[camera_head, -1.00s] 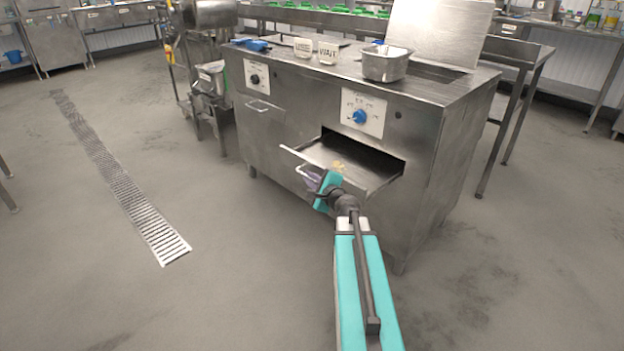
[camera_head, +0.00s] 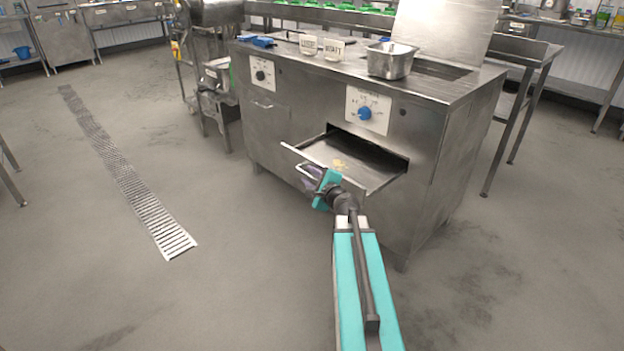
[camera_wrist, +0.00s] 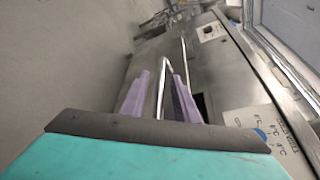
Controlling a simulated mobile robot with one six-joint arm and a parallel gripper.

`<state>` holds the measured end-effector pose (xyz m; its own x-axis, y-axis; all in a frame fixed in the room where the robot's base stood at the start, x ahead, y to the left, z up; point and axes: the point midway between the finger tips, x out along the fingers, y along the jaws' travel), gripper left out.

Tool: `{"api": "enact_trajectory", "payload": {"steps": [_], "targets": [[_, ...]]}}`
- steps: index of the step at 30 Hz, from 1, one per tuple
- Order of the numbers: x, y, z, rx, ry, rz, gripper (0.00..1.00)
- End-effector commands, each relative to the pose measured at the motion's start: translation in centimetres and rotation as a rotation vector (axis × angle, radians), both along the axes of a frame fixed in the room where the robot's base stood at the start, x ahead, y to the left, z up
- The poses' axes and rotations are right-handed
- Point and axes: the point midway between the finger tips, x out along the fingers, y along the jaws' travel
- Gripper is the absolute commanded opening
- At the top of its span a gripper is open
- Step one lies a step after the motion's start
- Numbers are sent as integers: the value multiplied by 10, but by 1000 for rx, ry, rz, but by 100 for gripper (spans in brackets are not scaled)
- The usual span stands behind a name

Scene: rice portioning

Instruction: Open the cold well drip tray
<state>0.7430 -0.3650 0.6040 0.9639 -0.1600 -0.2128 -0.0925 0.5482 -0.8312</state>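The cold well drip tray (camera_head: 358,173) is a shallow metal drawer. It stands pulled well out of its slot in the steel counter, below the right panel with the blue knob (camera_head: 364,113). Small yellowish bits lie on its floor. Its bar handle (camera_head: 304,172) is on the front and also shows in the wrist view (camera_wrist: 163,82). My gripper (camera_head: 314,178) is at the tray's front by the handle. In the wrist view its purple fingers (camera_wrist: 160,85) stand apart on either side of the bar, with a visible gap. The fingertips are partly hidden in the head view.
A closed drawer (camera_head: 268,122) is at the left of the steel counter (camera_head: 290,150), under a black knob. Floor in front and left is clear, with a drain grate (camera_head: 130,180).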

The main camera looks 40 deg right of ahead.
Motion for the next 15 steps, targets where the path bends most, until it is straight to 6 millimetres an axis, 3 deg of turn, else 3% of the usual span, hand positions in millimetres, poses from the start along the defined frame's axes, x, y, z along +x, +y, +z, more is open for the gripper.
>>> {"api": "enact_trajectory", "payload": {"steps": [8,15], "targets": [[-9,1,2,0,0,-1,28],[-29,6,7,0,0,0,28]]}}
